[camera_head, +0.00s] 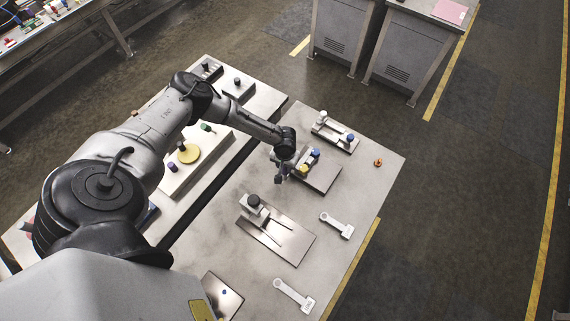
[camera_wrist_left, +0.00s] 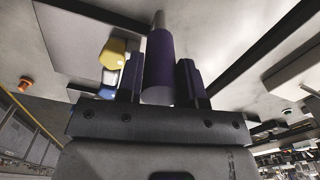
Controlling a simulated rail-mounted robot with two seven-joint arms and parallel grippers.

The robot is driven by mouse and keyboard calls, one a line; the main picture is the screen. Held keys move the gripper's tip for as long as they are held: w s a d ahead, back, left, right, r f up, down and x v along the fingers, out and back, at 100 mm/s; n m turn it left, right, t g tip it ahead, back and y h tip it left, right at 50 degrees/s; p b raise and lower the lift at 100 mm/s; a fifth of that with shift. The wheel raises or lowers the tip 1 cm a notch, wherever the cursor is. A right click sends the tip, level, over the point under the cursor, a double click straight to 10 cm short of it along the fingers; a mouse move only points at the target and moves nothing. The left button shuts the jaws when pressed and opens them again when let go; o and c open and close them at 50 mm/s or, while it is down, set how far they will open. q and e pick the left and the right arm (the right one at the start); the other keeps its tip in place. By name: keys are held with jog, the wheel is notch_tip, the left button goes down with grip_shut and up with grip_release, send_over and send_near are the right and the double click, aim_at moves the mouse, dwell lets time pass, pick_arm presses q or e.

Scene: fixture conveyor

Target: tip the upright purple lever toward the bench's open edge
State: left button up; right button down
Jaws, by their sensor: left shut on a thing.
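The purple lever (camera_wrist_left: 158,62) shows in the left wrist view as a dark purple grip on a thin silver shaft. My left gripper (camera_wrist_left: 160,88) has one finger on each side of the grip and is shut on it. In the head view my left gripper (camera_head: 281,174) is at the left end of a metal plate (camera_head: 322,178) on the bench (camera_head: 345,225). There the gripper hides the lever, and I cannot tell its tilt. My right gripper is not in view.
A yellow knob (camera_head: 304,168) and a blue knob (camera_head: 315,153) stand close beside my left gripper. A slotted plate (camera_head: 275,240) with a black knob (camera_head: 253,201) is nearer. An orange button (camera_head: 378,162) is near the bench's right edge, with open floor beyond.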

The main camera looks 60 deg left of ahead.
pick_arm(q)
grip_shut()
jog(key=shift+w+d+r+y+p, duration=0.15)
jog(key=shift+d+y+p, duration=0.35)
jog(key=shift+p, duration=0.35)
jog(key=w+d+f+g+y+p, duration=0.1)
jog(key=w+d+f+g+y, duration=0.1)
jog(key=d+y, duration=0.3)
jog(key=shift+w+d+f+g, duration=0.4)
jog(key=shift+d, duration=0.15)
jog(key=o, duration=0.8)
grip_release()
jog(key=shift+p, duration=0.3)
